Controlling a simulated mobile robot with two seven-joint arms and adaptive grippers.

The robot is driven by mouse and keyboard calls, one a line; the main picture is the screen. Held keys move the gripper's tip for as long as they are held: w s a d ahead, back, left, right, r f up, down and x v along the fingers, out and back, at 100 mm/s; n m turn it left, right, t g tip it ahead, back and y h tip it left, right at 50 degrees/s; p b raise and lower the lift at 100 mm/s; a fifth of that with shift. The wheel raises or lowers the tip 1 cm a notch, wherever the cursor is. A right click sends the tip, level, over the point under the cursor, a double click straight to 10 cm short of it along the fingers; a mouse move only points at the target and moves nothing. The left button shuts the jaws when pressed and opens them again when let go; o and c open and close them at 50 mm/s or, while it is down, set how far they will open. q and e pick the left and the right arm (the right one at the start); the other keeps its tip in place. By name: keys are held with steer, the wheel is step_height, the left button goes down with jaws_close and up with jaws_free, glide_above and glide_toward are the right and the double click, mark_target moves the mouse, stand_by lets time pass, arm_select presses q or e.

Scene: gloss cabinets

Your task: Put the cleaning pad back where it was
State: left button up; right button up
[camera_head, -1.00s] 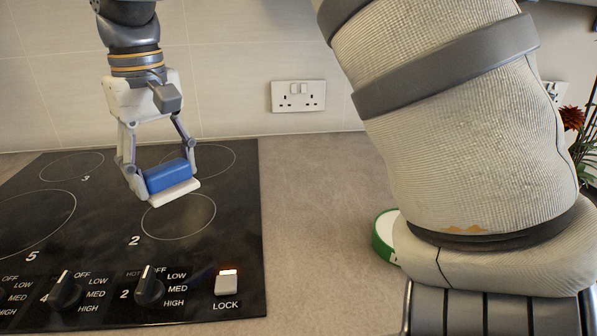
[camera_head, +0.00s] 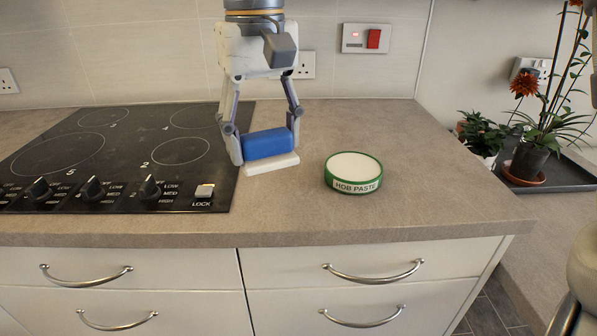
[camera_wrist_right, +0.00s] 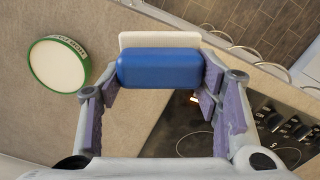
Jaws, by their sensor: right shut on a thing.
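The cleaning pad (camera_head: 269,143) has a blue block on top and a thin white base. My right gripper (camera_head: 265,145) is shut on the blue block, one finger at each end, with the white base below. In the head view the pad shows at the hob's right edge, by the worktop; I cannot tell if it touches the surface. The right wrist view also shows the pad (camera_wrist_right: 158,68) between the fingers. The black hob (camera_head: 110,150) lies to the left. A green and white tin marked HOB PASTE (camera_head: 353,172) stands to the right.
The worktop (camera_head: 440,195) is clear to the right of the tin, up to its edge. Potted plants (camera_head: 528,160) stand on a dark tray at the far right. Drawers with metal handles (camera_head: 373,274) are below the front edge. A tiled wall with sockets is behind.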

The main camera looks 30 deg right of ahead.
glide_toward(286, 181)
steer(key=s+a+r, duration=0.2)
steer(key=s+a, duration=0.1)
steer(key=w+d+f, duration=0.1)
steer(key=f, duration=0.1)
steer(key=w+d+f, duration=0.1)
steer(key=f, duration=0.1)
steer(key=w+d+f, duration=0.1)
steer(key=f, duration=0.2)
arm_select(q)
steer(key=shift+s+f, duration=0.25)
steer(key=shift+s, duration=0.05)
arm_select(e)
steer(key=shift+f, duration=0.45)
steer(key=shift+f, duration=0.15)
steer(key=o, duration=1.1)
arm_select(q)
steer(key=shift+s+f+g+b, duration=0.3)
steer(key=shift+s+f+b, duration=0.05)
steer(key=shift+s+b, duration=0.1)
arm_select(e)
step_height(286, 181, up, 12)
steer(key=shift+r, duration=0.15)
